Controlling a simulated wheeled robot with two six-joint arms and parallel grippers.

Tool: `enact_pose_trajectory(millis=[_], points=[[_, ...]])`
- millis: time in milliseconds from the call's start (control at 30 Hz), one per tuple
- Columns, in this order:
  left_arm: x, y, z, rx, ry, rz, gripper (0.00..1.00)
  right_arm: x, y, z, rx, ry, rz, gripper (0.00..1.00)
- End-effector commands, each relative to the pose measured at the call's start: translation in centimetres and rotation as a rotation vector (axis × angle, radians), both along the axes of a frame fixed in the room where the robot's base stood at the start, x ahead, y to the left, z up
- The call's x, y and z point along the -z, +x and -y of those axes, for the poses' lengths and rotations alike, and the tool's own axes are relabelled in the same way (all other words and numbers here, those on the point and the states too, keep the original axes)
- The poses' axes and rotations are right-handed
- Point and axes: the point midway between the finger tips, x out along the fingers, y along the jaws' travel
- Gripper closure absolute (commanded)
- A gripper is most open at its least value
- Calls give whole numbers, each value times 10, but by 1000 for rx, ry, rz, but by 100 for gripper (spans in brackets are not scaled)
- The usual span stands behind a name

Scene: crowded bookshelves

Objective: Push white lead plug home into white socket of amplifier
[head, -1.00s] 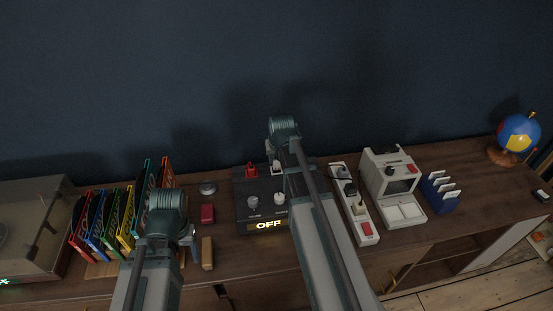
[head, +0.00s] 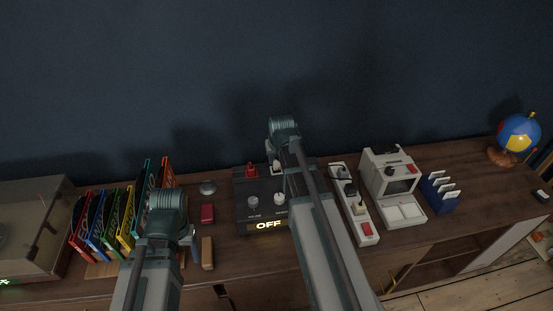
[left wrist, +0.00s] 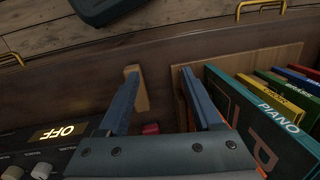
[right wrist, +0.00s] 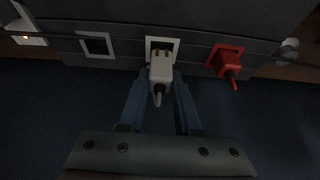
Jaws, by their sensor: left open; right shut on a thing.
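The black amplifier (head: 243,213) stands on the cabinet top with a lit OFF display. In the right wrist view its back panel (right wrist: 125,18) carries a white-framed socket (right wrist: 149,41). My right gripper (right wrist: 161,92) is shut on the white lead plug (right wrist: 161,72), which is lined up at that socket. Its front end overlaps the socket opening; I cannot tell how deep it sits. In the head view my right arm hides most of this. My left gripper (left wrist: 158,76) is open and empty, above the cabinet's front edge between the amplifier and the upright records.
A red plug (right wrist: 228,66) sits at the red socket beside the white one. Another framed socket (right wrist: 96,44) is empty. A cable runs across the back panel. A power strip (head: 354,205) stands right of the amplifier; coloured records (head: 108,222) stand left.

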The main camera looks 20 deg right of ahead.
Motion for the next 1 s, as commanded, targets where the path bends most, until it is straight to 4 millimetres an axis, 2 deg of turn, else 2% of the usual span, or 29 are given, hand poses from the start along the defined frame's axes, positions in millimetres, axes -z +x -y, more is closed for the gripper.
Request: enact_pose_trajectory(millis=[1000], points=[[19, 0, 0, 0, 0, 0, 34, 19, 0, 0, 0, 0, 0, 100]])
